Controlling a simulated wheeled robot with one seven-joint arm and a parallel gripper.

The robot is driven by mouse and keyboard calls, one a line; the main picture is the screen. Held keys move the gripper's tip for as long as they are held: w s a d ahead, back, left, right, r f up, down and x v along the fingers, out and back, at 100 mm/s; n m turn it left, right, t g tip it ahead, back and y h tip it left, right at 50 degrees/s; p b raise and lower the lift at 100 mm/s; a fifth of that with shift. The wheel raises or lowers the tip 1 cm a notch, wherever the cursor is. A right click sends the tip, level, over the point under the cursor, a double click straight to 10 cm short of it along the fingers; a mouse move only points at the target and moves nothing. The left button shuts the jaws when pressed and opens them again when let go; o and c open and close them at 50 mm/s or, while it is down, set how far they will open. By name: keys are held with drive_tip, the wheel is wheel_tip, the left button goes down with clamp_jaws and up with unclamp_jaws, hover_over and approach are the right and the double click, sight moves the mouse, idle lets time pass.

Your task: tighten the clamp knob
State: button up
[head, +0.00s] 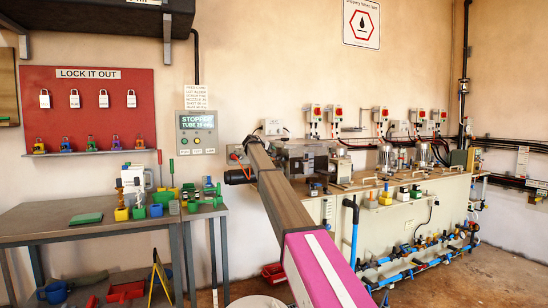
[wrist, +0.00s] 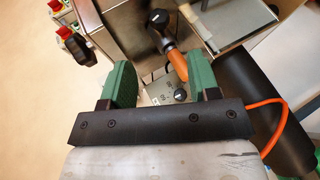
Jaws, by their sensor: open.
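My gripper (wrist: 160,63) shows in the wrist view with its two green fingers wide apart and nothing held between them. Beyond the fingers, a small black round knob (wrist: 181,95) sits on a grey marked panel (wrist: 160,92). A black lobed knob (wrist: 76,48) is to the left of the left finger, apart from it. I cannot tell which of these is the clamp knob. A black-ended handle with an orange part (wrist: 175,67) lies between the fingertips and beyond. In the head view my arm reaches to the grey machine (head: 302,160); the gripper and knobs are not clear there.
Red buttons on pale boxes (wrist: 65,32) are at the upper left of the wrist view. An orange cable (wrist: 270,115) runs at the right. The long bench (head: 400,230) carries several devices; a dark table (head: 95,232) with coloured parts stands left.

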sight(282, 159)
drive_tip(key=shift+c, duration=1.4)
drive_tip(key=w+d+f, duration=0.1)
drive_tip(key=w+d, duration=0.1)
drive_tip(key=w+d+f+t, duration=0.1)
drive_tip(key=w+d+f, duration=0.1)
drive_tip(key=w+d+f+t, duration=0.1)
drive_tip(key=w+d, duration=0.1)
drive_tip(key=d, duration=0.1)
drive_tip(key=shift+w+f+m+y, duration=0.25)
drive_tip(key=shift+w+m+y, duration=0.05)
drive_tip(key=shift+w, duration=0.05)
drive_tip(key=shift+c, duration=0.3)
drive_tip(key=c, duration=0.6)
